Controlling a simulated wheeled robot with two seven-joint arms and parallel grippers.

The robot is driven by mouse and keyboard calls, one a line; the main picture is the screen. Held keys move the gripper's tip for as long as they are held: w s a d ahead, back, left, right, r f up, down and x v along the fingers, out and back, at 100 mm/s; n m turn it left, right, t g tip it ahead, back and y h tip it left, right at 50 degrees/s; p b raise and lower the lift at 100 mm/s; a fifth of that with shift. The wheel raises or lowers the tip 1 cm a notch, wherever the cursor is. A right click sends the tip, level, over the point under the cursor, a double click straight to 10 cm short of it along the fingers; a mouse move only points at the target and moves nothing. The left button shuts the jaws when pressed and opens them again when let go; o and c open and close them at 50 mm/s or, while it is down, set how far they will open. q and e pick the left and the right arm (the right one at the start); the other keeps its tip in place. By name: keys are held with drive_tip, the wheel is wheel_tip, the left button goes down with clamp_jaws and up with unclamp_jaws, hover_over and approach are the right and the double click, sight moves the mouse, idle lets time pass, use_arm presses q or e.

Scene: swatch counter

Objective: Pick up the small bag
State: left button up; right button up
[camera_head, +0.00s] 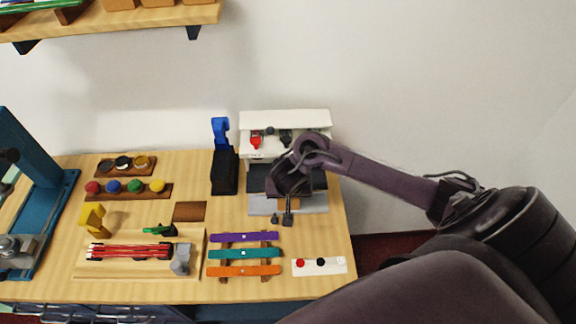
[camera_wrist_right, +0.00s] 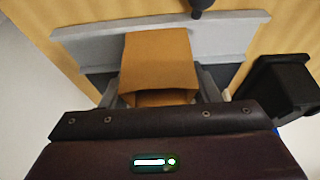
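The small bag appears to be the brown-orange, box-shaped bag (camera_wrist_right: 158,62) in the right wrist view. It sits directly in front of my right gripper (camera_wrist_right: 160,95), against the grey stand. Grey parts that look like the fingers show on both sides of the bag's near end. I cannot tell whether they touch it. My left gripper is not in view.
A black holder (camera_head: 224,172) stands left of the stand; it also shows in the right wrist view (camera_wrist_right: 275,88). A white unit (camera_head: 285,120) stands behind. Purple, teal and orange strips (camera_head: 244,254) and a white three-button panel (camera_head: 320,266) lie in front. A blue press (camera_head: 30,215) is far left.

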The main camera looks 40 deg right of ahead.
drive_tip(key=c, duration=0.5)
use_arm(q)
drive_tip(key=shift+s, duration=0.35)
